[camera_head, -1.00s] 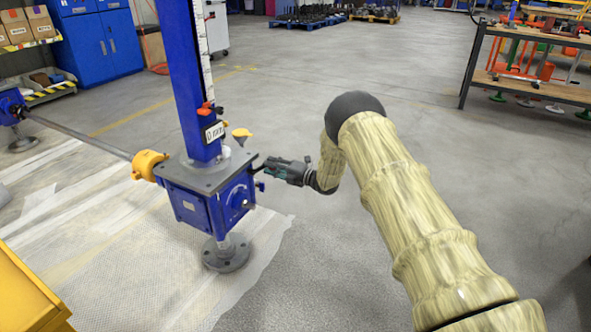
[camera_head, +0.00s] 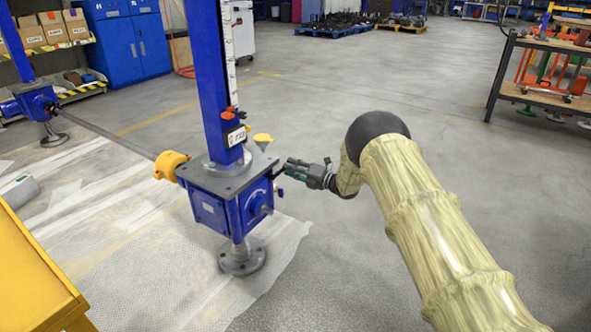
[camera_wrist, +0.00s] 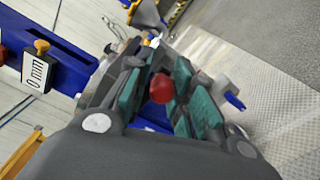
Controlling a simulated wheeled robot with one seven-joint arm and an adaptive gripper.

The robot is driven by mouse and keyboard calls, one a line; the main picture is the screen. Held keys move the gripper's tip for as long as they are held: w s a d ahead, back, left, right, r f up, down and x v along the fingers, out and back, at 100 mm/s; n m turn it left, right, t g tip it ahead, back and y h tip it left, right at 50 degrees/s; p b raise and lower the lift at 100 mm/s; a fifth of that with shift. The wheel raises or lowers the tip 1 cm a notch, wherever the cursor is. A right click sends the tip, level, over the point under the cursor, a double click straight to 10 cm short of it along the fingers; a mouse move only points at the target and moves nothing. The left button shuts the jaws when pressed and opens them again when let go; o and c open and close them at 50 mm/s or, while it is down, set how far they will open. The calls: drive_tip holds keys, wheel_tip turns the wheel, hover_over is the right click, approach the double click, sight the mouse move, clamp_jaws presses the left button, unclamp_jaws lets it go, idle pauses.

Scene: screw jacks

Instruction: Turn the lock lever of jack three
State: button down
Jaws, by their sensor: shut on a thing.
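The jack has a blue gearbox (camera_head: 212,208) under a grey top plate, with a blue column (camera_head: 208,70) rising from it. My gripper (camera_head: 284,170) is at the right edge of the top plate, reaching in from the right. In the wrist view its green-padded fingers (camera_wrist: 158,92) are closed around a red ball knob (camera_wrist: 162,88), which appears to be the end of the lock lever. The lever's shaft is mostly hidden by the fingers. The knob cannot be made out in the head view.
A yellow knob (camera_head: 263,138) stands behind the plate, close to my gripper. A yellow coupling (camera_head: 171,165) joins a shaft (camera_head: 110,136) to another blue jack (camera_head: 38,101) at left. A yellow cabinet (camera_head: 35,275) is at lower left. The floor at right is clear up to a workbench (camera_head: 545,95).

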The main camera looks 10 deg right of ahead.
drive_tip(key=shift+s+d+f, duration=0.15)
drive_tip(key=shift+s+f, duration=0.05)
drive_tip(key=shift+f, duration=0.2)
drive_tip(key=c, duration=1.3)
unclamp_jaws()
drive_tip(key=shift+d, duration=0.1)
drive_tip(key=shift+c, duration=0.2)
drive_tip(key=shift+a+r, duration=0.25)
drive_tip(key=v, duration=1.2)
drive_tip(key=shift+c, duration=0.5)
